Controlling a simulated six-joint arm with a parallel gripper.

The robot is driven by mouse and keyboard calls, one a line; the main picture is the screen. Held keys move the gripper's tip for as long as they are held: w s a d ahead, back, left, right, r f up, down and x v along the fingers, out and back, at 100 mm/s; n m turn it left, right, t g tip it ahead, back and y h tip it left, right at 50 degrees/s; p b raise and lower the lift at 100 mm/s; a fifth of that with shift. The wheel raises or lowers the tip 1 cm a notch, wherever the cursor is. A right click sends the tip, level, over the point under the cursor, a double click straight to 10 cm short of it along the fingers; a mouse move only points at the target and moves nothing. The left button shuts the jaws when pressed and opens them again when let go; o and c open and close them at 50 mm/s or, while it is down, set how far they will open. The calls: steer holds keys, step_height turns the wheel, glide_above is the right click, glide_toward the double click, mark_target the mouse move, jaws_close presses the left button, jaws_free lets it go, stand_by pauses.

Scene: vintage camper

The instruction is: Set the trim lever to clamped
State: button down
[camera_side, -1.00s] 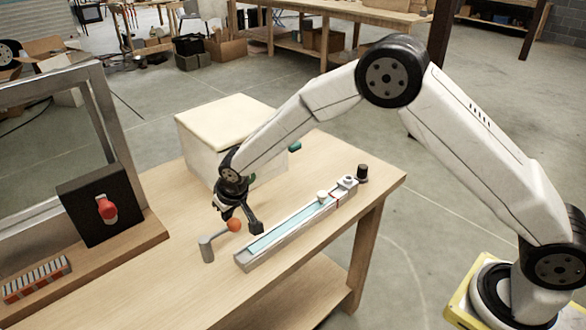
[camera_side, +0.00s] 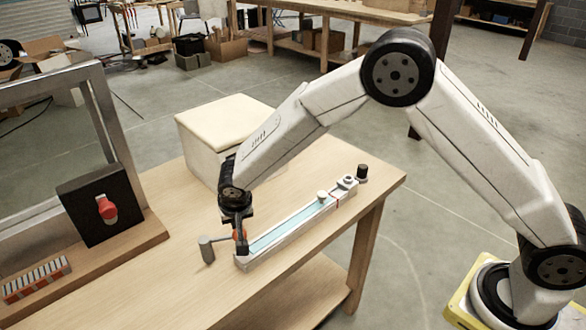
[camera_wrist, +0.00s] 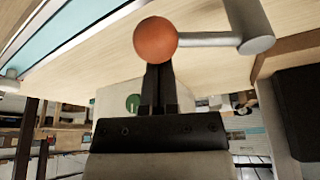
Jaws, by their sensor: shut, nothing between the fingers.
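The trim lever has a grey upright post (camera_side: 207,251) and a short grey arm that ends in an orange ball knob (camera_side: 238,235). The knob is partly hidden by my gripper in the side view. In the wrist view the orange ball (camera_wrist: 155,39) sits just past my fingertips, and its arm runs right to the post (camera_wrist: 257,46). My gripper (camera_side: 241,246) points down at the knob. Its fingers (camera_wrist: 158,70) are shut together with nothing between them. The tips look beside or against the ball; I cannot tell if they touch.
A long rail with a light-blue strip (camera_side: 283,231) lies right of the lever, with a dark knob (camera_side: 362,172) past its far end. A cream-topped box (camera_side: 228,122) stands behind. A black panel with a red switch (camera_side: 106,209) and a striped block (camera_side: 37,279) are left.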

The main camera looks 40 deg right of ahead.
steer(key=s+m, duration=0.2)
steer(key=shift+a+m+g+h, duration=0.3)
steer(key=shift+a+m+h, duration=0.1)
steer(key=s+m, duration=0.1)
steer(key=m, duration=0.1)
steer(key=s+a+m+h, duration=0.1)
steer(key=shift+a+m+g, duration=0.3)
steer(key=shift+m+g, duration=0.1)
steer(key=shift+s+a, duration=0.25)
steer(key=shift+a, duration=0.1)
steer(key=shift+w+d+r, duration=0.15)
steer(key=shift+w+d, duration=0.2)
steer(key=shift+d, duration=0.2)
steer(key=shift+w+d+r, duration=0.3)
steer(key=shift+w+d, duration=0.05)
steer(key=shift+d, duration=0.15)
steer(key=shift+w+d+r, duration=0.3)
steer(key=shift+w+d, duration=0.05)
steer(key=shift+d, duration=0.1)
steer(key=v, duration=0.9)
steer(key=shift+s+r, duration=0.1)
